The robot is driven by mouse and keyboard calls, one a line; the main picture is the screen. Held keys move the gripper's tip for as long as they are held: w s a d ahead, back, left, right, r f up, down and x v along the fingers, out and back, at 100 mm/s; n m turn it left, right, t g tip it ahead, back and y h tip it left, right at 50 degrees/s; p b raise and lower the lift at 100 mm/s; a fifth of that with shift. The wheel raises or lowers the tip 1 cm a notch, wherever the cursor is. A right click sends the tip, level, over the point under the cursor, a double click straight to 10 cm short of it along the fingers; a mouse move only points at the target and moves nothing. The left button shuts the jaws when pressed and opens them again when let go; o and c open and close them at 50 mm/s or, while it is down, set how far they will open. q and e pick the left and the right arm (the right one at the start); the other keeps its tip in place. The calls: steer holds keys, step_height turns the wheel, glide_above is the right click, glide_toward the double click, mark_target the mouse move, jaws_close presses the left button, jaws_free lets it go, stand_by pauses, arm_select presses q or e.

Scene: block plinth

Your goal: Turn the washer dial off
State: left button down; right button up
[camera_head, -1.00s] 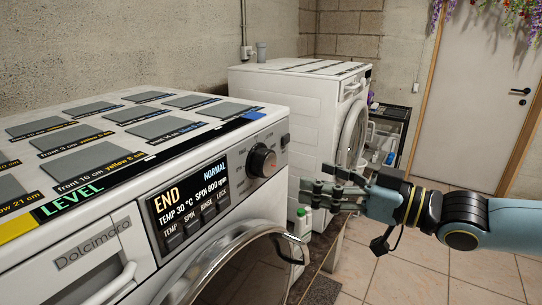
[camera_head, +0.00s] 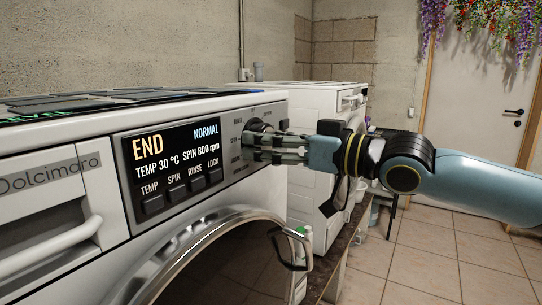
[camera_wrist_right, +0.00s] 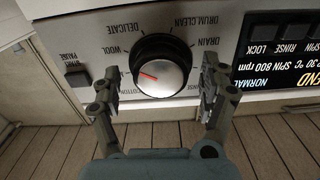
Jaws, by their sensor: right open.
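The washer (camera_head: 60,215) fills the left of the head view. Its display (camera_head: 175,165) is lit and reads END, NORMAL, TEMP 30 °C, SPIN 800 rpm. The dial (camera_head: 258,126) is partly hidden behind my right gripper (camera_head: 250,148). In the right wrist view the dial (camera_wrist_right: 160,68) is a silver knob with a black rim. Its red mark points left, toward the COTTON side of the printed labels. My right gripper (camera_wrist_right: 158,85) is open, with one finger on each side of the dial. I cannot tell whether the fingers touch it. My left gripper is not in view.
The round door (camera_head: 235,250) and its handle lie below the panel. A second white machine (camera_head: 320,105) stands behind on the right. The tiled floor (camera_head: 440,250) is clear toward the door (camera_head: 475,110). A small button (camera_wrist_right: 77,73) sits beside the dial.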

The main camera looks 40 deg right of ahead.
steer(key=c, duration=1.2)
steer(key=shift+n, duration=0.4)
steer(key=n+b, duration=0.8)
steer(key=n, duration=1.5)
